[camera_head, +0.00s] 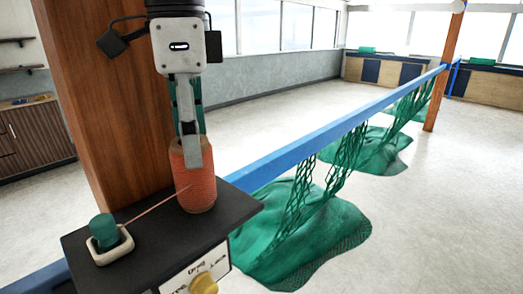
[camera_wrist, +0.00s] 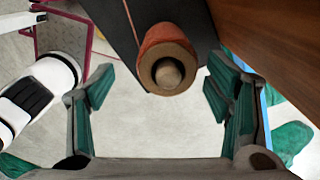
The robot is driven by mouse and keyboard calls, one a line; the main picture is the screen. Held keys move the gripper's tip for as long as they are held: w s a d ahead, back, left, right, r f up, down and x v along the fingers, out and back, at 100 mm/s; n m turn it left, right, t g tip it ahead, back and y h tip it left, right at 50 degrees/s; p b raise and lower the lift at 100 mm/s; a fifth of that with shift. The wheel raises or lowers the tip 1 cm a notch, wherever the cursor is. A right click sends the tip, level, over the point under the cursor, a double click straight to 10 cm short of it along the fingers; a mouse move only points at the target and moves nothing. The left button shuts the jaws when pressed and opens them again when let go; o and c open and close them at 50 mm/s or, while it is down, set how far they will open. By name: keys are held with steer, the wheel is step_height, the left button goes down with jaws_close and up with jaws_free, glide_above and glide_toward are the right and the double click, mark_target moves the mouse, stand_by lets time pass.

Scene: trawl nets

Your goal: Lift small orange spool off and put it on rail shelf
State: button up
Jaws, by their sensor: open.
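The orange spool (camera_head: 197,186) stands upright on a black shelf (camera_head: 160,243) beside the wooden post. In the wrist view its top end (camera_wrist: 167,65) faces the camera, with a rounded pale tip in the middle. An orange thread runs from it to a green knob (camera_head: 104,231) on a pale square base. My gripper (camera_head: 190,150) is open, pointing down at the spool and overlapping its upper part in the head view. In the wrist view my gripper (camera_wrist: 160,78) has its green-padded fingers spread left and right, with the spool between them and beyond, clear of both pads.
The wooden post (camera_head: 95,100) rises close behind my gripper. A blue rail (camera_head: 330,125) runs back to the right with green nets (camera_head: 310,225) hanging onto the floor. A box with a yellow knob (camera_head: 204,284) sits under the shelf. Open floor lies around.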

mark_target(194, 174)
steer(key=shift+w+a+f, duration=0.1)
steer(key=shift+w+f, duration=0.05)
steer(key=shift+f, duration=1.2)
steer(key=shift+w+a+f, duration=0.1)
steer(key=shift+w+f, duration=0.05)
steer(key=shift+f, duration=1.2)
steer(key=c, duration=1.3)
